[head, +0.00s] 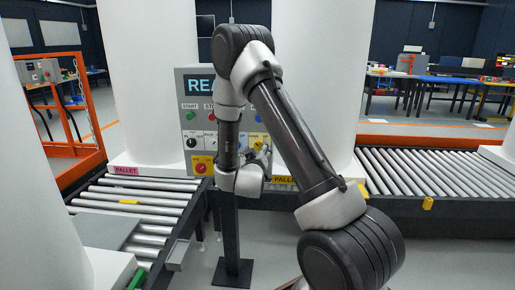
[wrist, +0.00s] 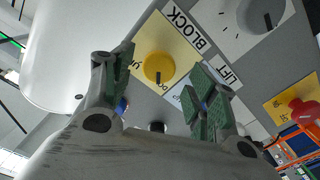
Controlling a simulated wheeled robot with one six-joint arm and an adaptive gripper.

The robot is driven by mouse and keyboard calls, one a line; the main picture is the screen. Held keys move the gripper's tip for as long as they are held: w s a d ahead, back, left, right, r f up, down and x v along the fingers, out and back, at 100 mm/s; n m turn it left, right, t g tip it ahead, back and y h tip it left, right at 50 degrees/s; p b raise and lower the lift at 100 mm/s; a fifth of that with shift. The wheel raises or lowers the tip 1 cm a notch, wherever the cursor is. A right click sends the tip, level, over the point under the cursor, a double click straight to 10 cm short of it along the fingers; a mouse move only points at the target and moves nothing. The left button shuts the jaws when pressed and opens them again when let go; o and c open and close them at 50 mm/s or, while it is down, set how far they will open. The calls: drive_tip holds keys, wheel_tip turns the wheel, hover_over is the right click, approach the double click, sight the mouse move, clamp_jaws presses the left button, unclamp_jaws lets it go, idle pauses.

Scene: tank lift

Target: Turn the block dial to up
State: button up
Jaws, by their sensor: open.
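The block dial (wrist: 157,66) is a round yellow knob with a short dark mark, on a yellow plate (wrist: 180,39) lettered BLOCK. In the wrist view the mark points toward the bottom of the picture. My gripper (wrist: 160,66) is open, with one green-padded finger on each side of the knob and visible gaps. I cannot tell how deep the fingertips reach. In the head view my gripper (head: 262,155) is at the panel's right part, largely covering the dial.
The grey control panel (head: 187,88) stands on a dark post. Roller conveyors (head: 135,205) lie left and right (head: 425,172). White tanks stand around.

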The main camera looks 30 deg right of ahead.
sight(259, 147)
drive_tip(key=shift+x, duration=1.95)
drive_tip(key=shift+c, duration=0.2)
drive_tip(key=c, duration=1)
